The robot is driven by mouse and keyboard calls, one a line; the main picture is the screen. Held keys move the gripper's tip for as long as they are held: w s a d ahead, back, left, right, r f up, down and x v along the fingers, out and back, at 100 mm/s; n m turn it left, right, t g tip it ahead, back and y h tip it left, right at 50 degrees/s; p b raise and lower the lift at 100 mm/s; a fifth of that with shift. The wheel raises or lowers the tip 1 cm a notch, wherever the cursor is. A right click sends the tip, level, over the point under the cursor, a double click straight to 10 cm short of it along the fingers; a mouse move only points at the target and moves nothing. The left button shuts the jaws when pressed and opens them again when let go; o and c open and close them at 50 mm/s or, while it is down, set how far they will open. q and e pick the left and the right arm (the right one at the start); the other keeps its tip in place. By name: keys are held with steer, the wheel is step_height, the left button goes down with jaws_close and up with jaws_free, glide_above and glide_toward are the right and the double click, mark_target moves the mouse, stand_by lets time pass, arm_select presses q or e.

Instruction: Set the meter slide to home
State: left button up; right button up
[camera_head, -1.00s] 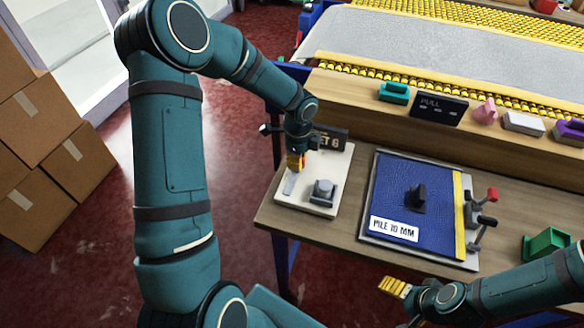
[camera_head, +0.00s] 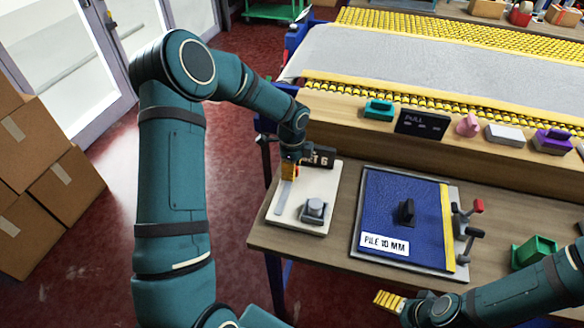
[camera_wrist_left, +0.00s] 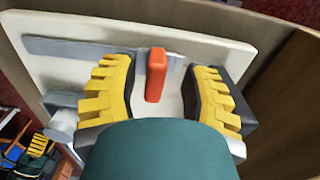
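The meter slide is a white plate (camera_head: 306,186) on the left end of the bench, with a flat grey rail (camera_head: 281,204). An upright orange tab (camera_wrist_left: 156,76) stands at the rail in the left wrist view. My left gripper (camera_head: 289,171) is over the rail at the plate's far left part. In the wrist view its yellow fingers (camera_wrist_left: 165,88) are open on both sides of the tab, with gaps and no visible contact. In the head view the gripper hides the tab. My right gripper (camera_head: 388,300) is at the bench's front edge, apart from the slide; its opening is unclear.
A grey knob block (camera_head: 315,209) sits on the plate; a partly covered dark display (camera_head: 320,157) stands behind. A blue pile sample (camera_head: 390,210) with a black handle and clamps lies right. A wooden ledge (camera_head: 370,135) holds small items. Cardboard boxes (camera_head: 40,190) stand left.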

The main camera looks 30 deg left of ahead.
arm_select(q)
steer(key=shift+r, duration=0.1)
step_height(320, 180, up, 12)
stand_by(0.5)
